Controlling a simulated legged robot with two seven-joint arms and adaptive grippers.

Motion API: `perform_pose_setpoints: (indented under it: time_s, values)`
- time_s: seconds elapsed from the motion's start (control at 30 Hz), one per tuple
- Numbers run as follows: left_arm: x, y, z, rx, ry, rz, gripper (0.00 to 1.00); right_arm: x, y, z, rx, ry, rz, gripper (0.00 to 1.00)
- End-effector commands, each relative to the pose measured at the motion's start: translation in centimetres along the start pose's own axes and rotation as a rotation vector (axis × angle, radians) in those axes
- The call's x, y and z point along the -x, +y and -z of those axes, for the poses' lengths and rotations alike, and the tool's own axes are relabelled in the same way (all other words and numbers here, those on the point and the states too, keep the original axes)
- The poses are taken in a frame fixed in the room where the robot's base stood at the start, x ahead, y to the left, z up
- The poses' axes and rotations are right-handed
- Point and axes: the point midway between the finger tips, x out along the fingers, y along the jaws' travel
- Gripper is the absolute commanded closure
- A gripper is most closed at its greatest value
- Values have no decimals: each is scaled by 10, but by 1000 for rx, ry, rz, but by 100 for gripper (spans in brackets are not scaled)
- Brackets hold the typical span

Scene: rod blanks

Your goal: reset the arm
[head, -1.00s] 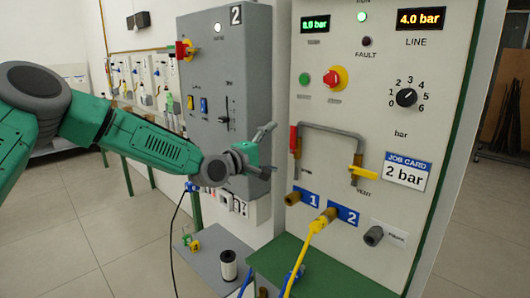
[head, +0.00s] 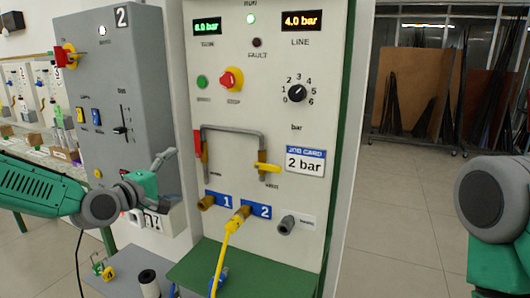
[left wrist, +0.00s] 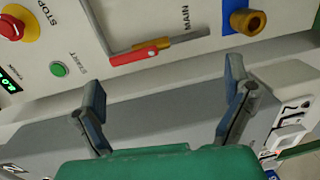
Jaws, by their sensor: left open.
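My left arm comes in from the left in the head view. Its gripper (head: 163,172) is open and empty, in front of the right edge of the grey cabinet marked 2 and left of the pressure panel (head: 310,215). In the left wrist view the two fingers (left wrist: 165,110) are spread wide with nothing between them. Part of my right arm shows at the right edge of the head view; its gripper is not visible.
The panel has a red stop button (head: 231,80), a dial (head: 297,93), a red-handled valve (head: 198,143) and a yellow-handled valve (head: 268,168). A yellow hose (head: 222,258) hangs from port 2. Open floor lies right.

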Motion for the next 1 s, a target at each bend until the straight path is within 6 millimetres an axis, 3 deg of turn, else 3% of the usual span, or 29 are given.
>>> perform_pose_setpoints:
  time_s: [0.03,0.13,0.27,0.47,0.6,0.7,0.8,0.9,1.0]
  values:
    - [2,-29,-19,-29,-26,58,5,-2,0,0,0,0,0,48]
    - [14,-91,-58,-112,-82,187,5,-6,0,-1,0,-1,0,48]
    - [47,-174,-106,-240,-171,369,5,-10,0,-1,0,-1,0,48]
    - [133,-290,-161,-456,-342,652,5,-18,0,-2,0,-1,0,48]
    - [215,-355,-185,-627,-496,852,5,-23,0,-2,0,-1,0,48]
    - [279,-389,-193,-751,-617,988,5,-27,0,-2,0,-1,0,48]
    - [335,-408,-193,-862,-732,1100,5,-30,0,-2,0,-1,0,48]
    - [375,-416,-189,-944,-821,1179,5,-32,0,-2,0,-1,0,48]
    - [398,-419,-186,-994,-874,1223,5,-32,0,-2,0,-1,0,48]
